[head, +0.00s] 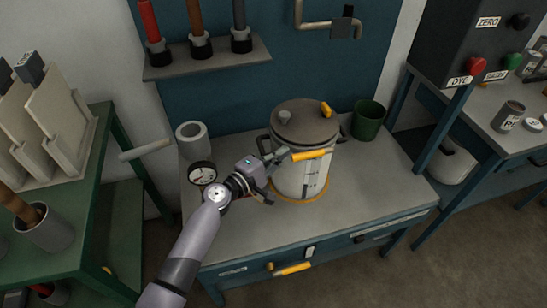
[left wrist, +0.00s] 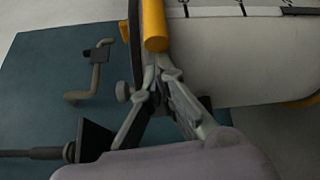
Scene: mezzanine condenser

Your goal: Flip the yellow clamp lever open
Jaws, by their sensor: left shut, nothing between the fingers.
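The yellow clamp lever (head: 312,154) is a bar sticking out roughly level across the upper front of a pale pot (head: 293,181) with a dark lid (head: 303,122). In the left wrist view the lever (left wrist: 155,28) stands just beyond my fingertips. My left gripper (head: 282,156) is at the pot's left front, by the lever's left end. Its fingertips (left wrist: 158,70) are together with nothing between them. They look close to the lever's end; I cannot tell whether they touch it. My right gripper is not in view.
A round gauge (head: 202,173) and a pale hollow cylinder (head: 192,141) stand left of the pot, near my left arm. A green bin (head: 367,120) is behind right. A yellow handle (head: 292,268) sits on the bench front. The bench top (head: 385,182) is clear at right.

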